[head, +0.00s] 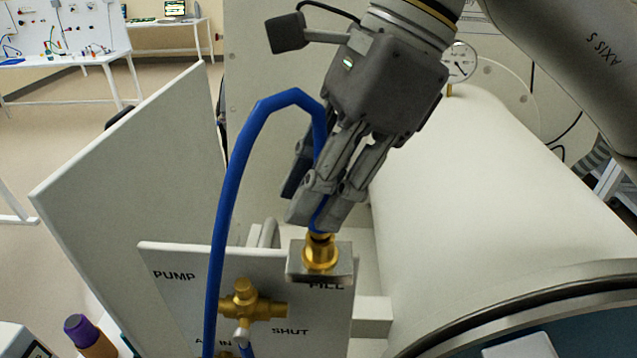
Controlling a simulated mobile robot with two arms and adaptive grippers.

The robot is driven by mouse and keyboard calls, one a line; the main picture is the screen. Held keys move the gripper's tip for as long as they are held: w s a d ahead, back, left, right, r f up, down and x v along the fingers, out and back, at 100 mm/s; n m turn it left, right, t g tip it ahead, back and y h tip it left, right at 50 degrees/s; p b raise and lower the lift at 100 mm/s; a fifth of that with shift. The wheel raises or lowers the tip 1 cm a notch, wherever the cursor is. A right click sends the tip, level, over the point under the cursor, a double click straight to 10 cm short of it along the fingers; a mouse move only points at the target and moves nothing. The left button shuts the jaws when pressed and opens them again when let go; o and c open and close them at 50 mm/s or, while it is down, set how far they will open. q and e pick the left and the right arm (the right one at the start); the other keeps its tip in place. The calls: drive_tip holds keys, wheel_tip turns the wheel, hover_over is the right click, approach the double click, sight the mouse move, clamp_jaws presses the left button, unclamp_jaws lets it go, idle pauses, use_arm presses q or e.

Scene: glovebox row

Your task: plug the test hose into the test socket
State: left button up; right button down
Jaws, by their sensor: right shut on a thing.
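The blue test hose (231,190) rises from the bottom of the head view, bends over at the top and runs down into my right gripper (318,208). My right gripper is shut on the hose near its end, with its fingers pointing down. Just below the fingertips is a brass fitting (320,252), which I take to be the test socket, on a grey metal block (343,264). The hose end meets or sits just above this fitting; the fingers partly hide the joint, so I cannot tell if it is seated. My left gripper is not in view.
A white panel (180,295) marked PUMP, FILL and SHUT carries a brass valve (250,303). A white upright board (135,200) stands at left. A large white cylinder (480,200) with a gauge (460,62) fills the right. A purple-capped bottle (88,335) stands at lower left.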

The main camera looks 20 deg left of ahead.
drive_tip(key=shift+f+b, duration=0.3)
drive_tip(key=shift+f, duration=0.15)
drive_tip(key=c, duration=1.2)
unclamp_jaws()
drive_tip(key=v, duration=1.2)
